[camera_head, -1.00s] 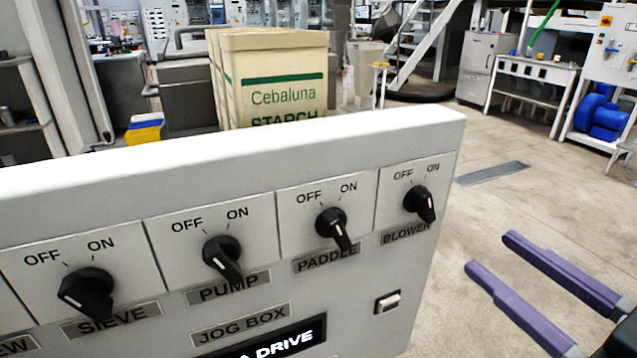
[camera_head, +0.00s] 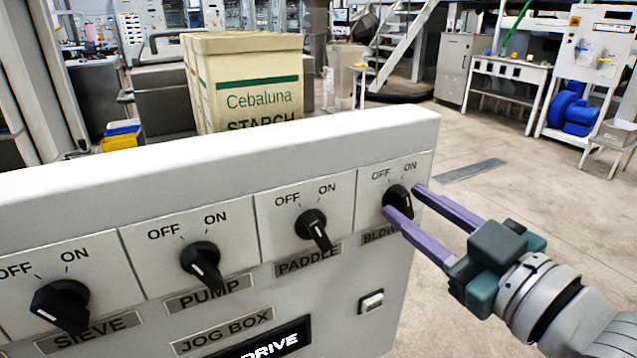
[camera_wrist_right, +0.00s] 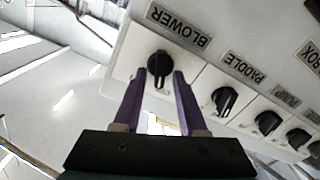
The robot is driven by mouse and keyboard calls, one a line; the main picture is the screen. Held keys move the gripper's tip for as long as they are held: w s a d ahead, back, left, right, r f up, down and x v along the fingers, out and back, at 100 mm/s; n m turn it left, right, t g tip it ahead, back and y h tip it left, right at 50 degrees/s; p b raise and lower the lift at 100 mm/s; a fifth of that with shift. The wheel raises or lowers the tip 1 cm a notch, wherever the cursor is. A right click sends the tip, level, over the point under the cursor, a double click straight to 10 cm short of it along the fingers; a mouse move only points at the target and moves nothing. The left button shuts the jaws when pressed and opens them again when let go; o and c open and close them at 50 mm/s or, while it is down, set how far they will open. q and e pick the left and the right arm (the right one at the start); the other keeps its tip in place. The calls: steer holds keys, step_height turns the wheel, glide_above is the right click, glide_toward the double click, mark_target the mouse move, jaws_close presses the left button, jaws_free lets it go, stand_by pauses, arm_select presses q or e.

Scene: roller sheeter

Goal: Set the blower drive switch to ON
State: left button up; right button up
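The blower switch is a black rotary knob (camera_head: 397,196) at the right end of the white panel, with OFF at its upper left and ON at its upper right. In the right wrist view the blower knob (camera_wrist_right: 159,66) lies between the tips of two purple fingers. My right gripper (camera_head: 401,199) is open, with one finger on each side of the knob. I cannot tell whether the fingers touch it. One finger partly covers the knob and its BLOWER label (camera_head: 376,237), so its exact setting is hard to read. My left gripper is not in view.
The paddle knob (camera_head: 314,228), pump knob (camera_head: 202,260) and sieve knob (camera_head: 62,304) sit to the left in the same row. A small rocker switch (camera_head: 371,301) is below the blower plate. Open floor lies to the right.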

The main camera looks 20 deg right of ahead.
jaws_close()
steer(key=shift+m, duration=0.3)
stand_by(0.3)
steer(key=shift+r+m+p, duration=0.15)
steer(key=shift+m+p, duration=0.3)
steer(key=shift+m, duration=0.05)
steer(key=shift+d+m+p, duration=0.1)
steer(key=shift+m+p, duration=0.45)
steer(key=shift+m, duration=0.55)
steer(key=m+p, duration=0.1)
steer(key=m, duration=0.2)
steer(key=shift+d+m, duration=0.1)
steer(key=shift+m, duration=1)
